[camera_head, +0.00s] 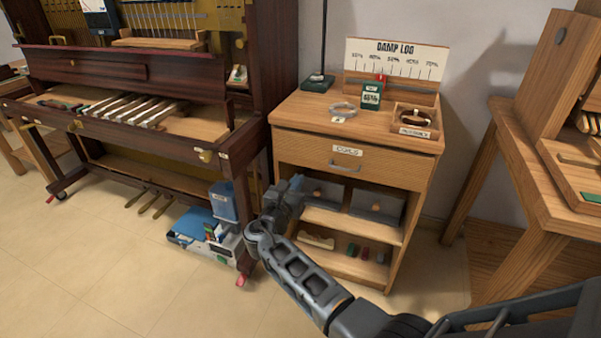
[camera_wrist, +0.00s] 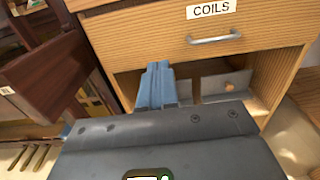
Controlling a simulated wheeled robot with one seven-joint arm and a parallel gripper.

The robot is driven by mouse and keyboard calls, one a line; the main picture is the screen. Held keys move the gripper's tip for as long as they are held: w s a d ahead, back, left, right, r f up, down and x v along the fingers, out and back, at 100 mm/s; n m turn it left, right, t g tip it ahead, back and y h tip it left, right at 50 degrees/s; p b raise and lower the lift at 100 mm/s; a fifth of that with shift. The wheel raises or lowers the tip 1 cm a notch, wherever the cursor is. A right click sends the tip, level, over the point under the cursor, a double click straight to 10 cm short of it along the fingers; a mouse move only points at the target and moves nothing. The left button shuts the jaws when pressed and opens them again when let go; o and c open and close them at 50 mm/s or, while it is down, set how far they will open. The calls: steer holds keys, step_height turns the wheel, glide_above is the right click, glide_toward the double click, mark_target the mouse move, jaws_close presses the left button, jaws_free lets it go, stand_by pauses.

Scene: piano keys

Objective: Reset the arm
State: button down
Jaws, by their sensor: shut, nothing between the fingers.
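My arm reaches in from the lower right in the head view. My gripper (camera_head: 294,186) is in front of the left side of the wooden cabinet (camera_head: 290,110), a little below its drawer. In the wrist view my gripper's fingers (camera_wrist: 157,88) are together with nothing between them. They point toward the cabinet's open shelf, below the drawer labelled COILS (camera_wrist: 200,45). The drawer is closed. I cannot tell how far the fingertips are from the shelf.
The open piano (camera_head: 200,62) with loose keys stands left of the cabinet. Blue boxes (camera_head: 222,203) sit on the floor by its leg. A wooden table (camera_head: 535,190) stands at right. The tiled floor (camera_head: 100,270) is clear at front left.

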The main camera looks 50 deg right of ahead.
steer(key=shift+s+a, duration=0.1)
steer(key=shift+a, duration=0.2)
steer(key=shift+f, duration=0.1)
steer(key=s+a+f+m+t+y+p, duration=0.25)
steer(key=s+a+f+y, duration=0.35)
steer(key=s+a+f, duration=0.5)
steer(key=s+a+m+t+y+p, duration=0.15)
steer(key=s+a+m+y, duration=0.45)
steer(key=s, duration=0.7)
steer(key=s+a+r+m+t+y+p, duration=0.25)
steer(key=s+a+r+m, duration=0.35)
steer(key=s+a+r, duration=0.5)
steer(key=s+r+m+t+y+p, duration=0.1)
steer(key=s+r+m, duration=0.2)
steer(key=r, duration=0.7)
steer(key=s+r+m+t+y+p, duration=0.1)
steer(key=s+r+m, duration=0.3)
steer(key=r, duration=0.6)
steer(key=shift+s+d, duration=0.15)
steer(key=shift+s, duration=0.8)
